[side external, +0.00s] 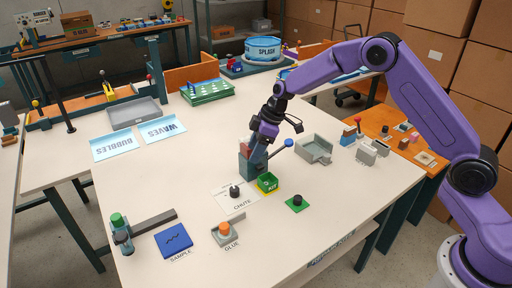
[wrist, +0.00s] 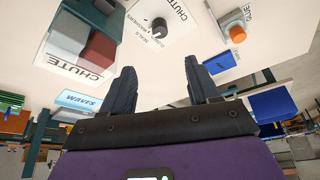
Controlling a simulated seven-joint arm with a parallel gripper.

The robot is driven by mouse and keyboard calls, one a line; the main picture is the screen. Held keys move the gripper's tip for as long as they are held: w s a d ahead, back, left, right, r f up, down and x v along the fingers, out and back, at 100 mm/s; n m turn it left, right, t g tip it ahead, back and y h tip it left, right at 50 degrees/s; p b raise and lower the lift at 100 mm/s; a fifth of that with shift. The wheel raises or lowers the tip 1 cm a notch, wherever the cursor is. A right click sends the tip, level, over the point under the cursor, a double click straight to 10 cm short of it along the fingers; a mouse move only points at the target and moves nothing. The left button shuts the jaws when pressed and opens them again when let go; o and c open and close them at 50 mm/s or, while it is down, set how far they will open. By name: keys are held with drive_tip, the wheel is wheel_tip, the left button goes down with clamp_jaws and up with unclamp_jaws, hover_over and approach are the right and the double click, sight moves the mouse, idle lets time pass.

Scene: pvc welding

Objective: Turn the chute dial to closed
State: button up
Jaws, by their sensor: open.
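The chute dial (side external: 234,191) is a black knob on a white plate (side external: 244,202) marked CHUTE, near the middle of the table. In the wrist view the dial (wrist: 159,25) shows at the top, with small setting words around it; which one it points to I cannot tell. My gripper (side external: 262,145) is above and behind the dial, at the chute box (side external: 247,161). In the wrist view my gripper (wrist: 162,80) has its two dark fingers wide apart with nothing between them. The dial lies beyond the fingertips, apart from them.
A blue-knobbed lever (side external: 287,143) rises beside the chute box. The orange GLUE button (side external: 225,228), green-based black knob (side external: 297,202) and blue SAMPLE pad (side external: 174,240) are nearer the front.

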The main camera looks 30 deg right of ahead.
sight(234, 189)
drive_tip(key=shift+r, duration=0.1)
idle(0.3)
drive_tip(key=s+a+m+t+h, duration=0.1)
drive_tip(key=s+a+m+h, duration=0.2)
drive_tip(key=a+m+h, duration=1)
drive_tip(key=w+d+f+m+y, duration=0.1)
drive_tip(key=w+d+f+y, duration=0.1)
drive_tip(key=f, duration=0.3)
drive_tip(key=w+d+f+m+y, duration=0.2)
drive_tip(key=f, duration=0.3)
drive_tip(key=w+d+f+m+y, duration=0.2)
drive_tip(key=f, duration=0.3)
drive_tip(key=shift+d+f+t+y, duration=0.25)
drive_tip(key=shift+t+y, duration=0.05)
drive_tip(key=shift+y, duration=0.1)
drive_tip(key=c, duration=1)
